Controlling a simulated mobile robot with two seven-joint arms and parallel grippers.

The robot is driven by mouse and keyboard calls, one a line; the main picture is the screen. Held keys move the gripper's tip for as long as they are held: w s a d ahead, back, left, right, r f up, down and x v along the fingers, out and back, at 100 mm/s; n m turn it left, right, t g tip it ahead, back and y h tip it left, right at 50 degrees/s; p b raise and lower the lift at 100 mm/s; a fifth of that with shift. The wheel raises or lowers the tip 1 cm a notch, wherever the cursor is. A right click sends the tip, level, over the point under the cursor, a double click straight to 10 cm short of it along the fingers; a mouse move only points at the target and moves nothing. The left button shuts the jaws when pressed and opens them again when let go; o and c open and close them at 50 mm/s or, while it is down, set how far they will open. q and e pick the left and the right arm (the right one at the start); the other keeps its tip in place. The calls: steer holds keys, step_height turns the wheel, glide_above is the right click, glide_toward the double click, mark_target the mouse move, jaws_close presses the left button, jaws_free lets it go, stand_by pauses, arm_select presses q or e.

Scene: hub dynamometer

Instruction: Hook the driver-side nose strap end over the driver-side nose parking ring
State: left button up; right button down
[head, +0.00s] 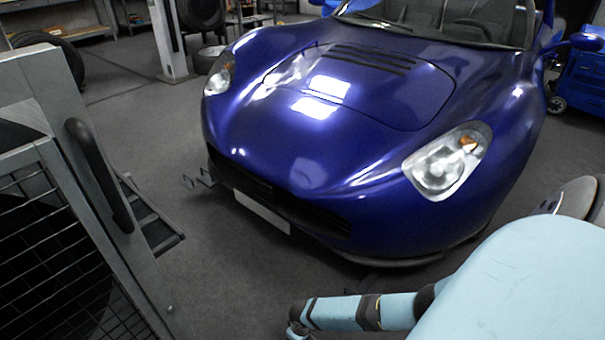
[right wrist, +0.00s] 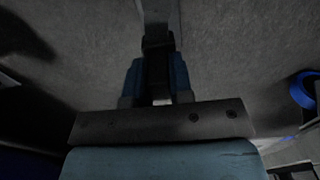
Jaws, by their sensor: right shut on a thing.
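My right gripper (right wrist: 157,92) is seen from behind in the right wrist view, shut on a dark, narrow piece (right wrist: 157,48). A grey band (right wrist: 155,12) runs from this piece to the top edge; this looks like the strap, but the view is too dark to be sure. In the head view my right arm reaches in from the lower right, its gripper not clearly visible. A thin wire-like fitting (head: 203,178) sticks out by the blue car's nose (head: 330,150). I cannot make out a parking ring for certain. My left gripper is out of view.
A grey frame with mesh (head: 50,245) and a black handle (head: 98,172) stands close on the left. A blue curved object (right wrist: 303,90) shows at the right of the right wrist view. Grey floor (head: 215,255) lies open before the car.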

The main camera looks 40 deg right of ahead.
steer(key=shift+f+b, duration=0.4)
steer(key=shift+f, duration=0.3)
steer(key=shift+f, duration=0.1)
steer(key=shift+f, duration=0.5)
steer(key=c, duration=0.9)
jaws_free()
